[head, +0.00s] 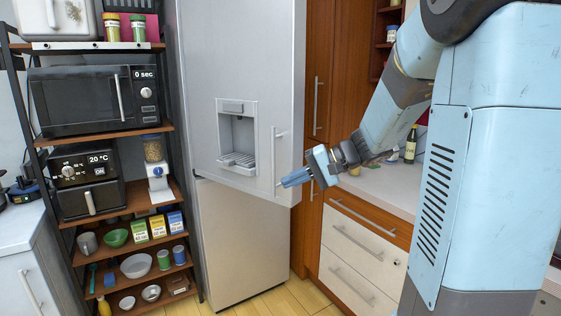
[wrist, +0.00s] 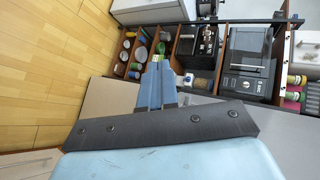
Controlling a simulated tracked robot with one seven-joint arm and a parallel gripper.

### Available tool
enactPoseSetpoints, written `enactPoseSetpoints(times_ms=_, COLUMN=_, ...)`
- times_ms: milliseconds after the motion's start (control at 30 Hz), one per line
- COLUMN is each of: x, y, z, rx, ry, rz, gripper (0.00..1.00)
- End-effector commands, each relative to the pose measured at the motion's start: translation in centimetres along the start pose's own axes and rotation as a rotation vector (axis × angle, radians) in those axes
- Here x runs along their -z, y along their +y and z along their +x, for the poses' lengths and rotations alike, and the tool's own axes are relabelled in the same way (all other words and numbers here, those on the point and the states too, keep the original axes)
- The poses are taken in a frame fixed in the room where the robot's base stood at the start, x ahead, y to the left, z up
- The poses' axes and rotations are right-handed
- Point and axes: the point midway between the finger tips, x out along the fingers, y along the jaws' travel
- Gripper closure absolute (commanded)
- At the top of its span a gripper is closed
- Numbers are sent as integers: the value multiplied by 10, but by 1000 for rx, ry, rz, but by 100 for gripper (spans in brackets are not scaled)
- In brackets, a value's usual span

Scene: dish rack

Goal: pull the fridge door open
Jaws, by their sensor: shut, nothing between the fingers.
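The grey fridge's upper door (head: 200,80) stands ajar in the head view, its right side swung out past the lower door (head: 240,240). Its vertical bar handle (head: 275,155) is near the right edge, right of the dispenser recess (head: 237,135). My gripper (head: 284,182) is shut and empty, its fingertips just right of the handle's lower part. I cannot tell whether they touch the handle or the door. The handle is not clear there.
A shelf rack left of the fridge holds a microwave (head: 95,100), an air fryer (head: 88,180), bowls and boxes. Right of the fridge are a wooden cabinet (head: 325,60), drawers (head: 350,255) and a counter with a bottle (head: 410,145). Wooden floor (wrist: 40,60) is clear.

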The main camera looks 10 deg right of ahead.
Motion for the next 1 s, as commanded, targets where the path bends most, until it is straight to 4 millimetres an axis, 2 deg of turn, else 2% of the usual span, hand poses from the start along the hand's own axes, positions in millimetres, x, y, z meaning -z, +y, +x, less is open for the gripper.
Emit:
enactPoseSetpoints(times_ms=33, x=20, y=4, z=-3, rx=60, ry=27, rz=25, gripper=100)
enactPoseSetpoints(times_ms=200, x=81, y=15, z=-17, rx=255, ry=139, rz=66, gripper=100)
enactPoseSetpoints(times_ms=300, x=111, y=24, z=-29, rx=345, ry=209, rz=79, gripper=100)
enactPoseSetpoints(times_ms=400, x=132, y=32, z=-39, rx=408, ry=266, rz=85, gripper=100)
enactPoseSetpoints(times_ms=500, x=146, y=37, z=-46, rx=447, ry=304, rz=88, gripper=100)
enactPoseSetpoints(times_ms=667, x=154, y=38, z=-45, rx=468, ry=325, rz=87, gripper=100)
enactPoseSetpoints(times_ms=767, x=157, y=34, z=-37, rx=468, ry=325, rz=87, gripper=100)
enactPoseSetpoints(times_ms=1000, x=169, y=17, z=-4, rx=467, ry=322, rz=87, gripper=100)
